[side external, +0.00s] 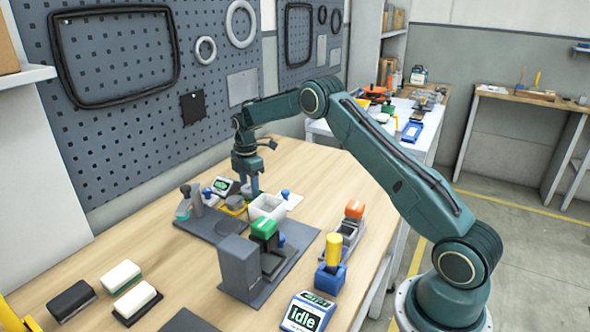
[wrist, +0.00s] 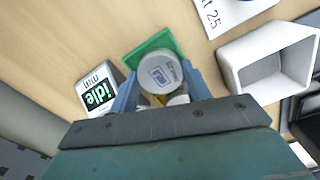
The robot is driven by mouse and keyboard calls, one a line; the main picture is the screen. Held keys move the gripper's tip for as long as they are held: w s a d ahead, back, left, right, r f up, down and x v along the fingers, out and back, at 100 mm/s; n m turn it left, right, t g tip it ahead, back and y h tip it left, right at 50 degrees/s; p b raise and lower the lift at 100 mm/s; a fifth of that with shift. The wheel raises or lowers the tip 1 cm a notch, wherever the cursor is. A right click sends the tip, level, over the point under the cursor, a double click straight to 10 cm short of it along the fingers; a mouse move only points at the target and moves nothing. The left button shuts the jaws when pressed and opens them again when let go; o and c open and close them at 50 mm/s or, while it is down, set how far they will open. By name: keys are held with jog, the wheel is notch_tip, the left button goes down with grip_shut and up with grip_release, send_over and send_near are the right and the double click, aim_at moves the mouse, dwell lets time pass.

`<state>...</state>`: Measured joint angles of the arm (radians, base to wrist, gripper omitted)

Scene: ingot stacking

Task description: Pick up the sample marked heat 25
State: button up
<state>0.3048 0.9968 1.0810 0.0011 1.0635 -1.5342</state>
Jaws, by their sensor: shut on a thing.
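My gripper (wrist: 160,84) is shut on a round, pale metal sample (wrist: 158,74), with one blue-grey finger on each side. The sample's top face carries a dark square mark and small text that I cannot read. A green pad (wrist: 151,46) shows behind and beneath the sample; I cannot tell whether they touch. A white card (wrist: 232,12) ending in "t 25" lies at the top right of the wrist view. In the side view, my gripper (side external: 249,187) points down low over the far part of the bench, and the sample is too small to make out.
A white open box (wrist: 268,58) stands right of my gripper. Grey fixtures with a green-topped block (side external: 264,229) and a yellow-handled tool (side external: 333,250) stand nearer the camera. The pegboard wall (side external: 150,110) rises behind the bench.

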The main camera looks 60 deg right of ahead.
aim_at(249, 188)
notch_tip(249, 188, up, 20)
jog(key=shift+f, duration=0.15)
dwell(0.4)
jog(key=shift+a+f, duration=0.1)
dwell(0.6)
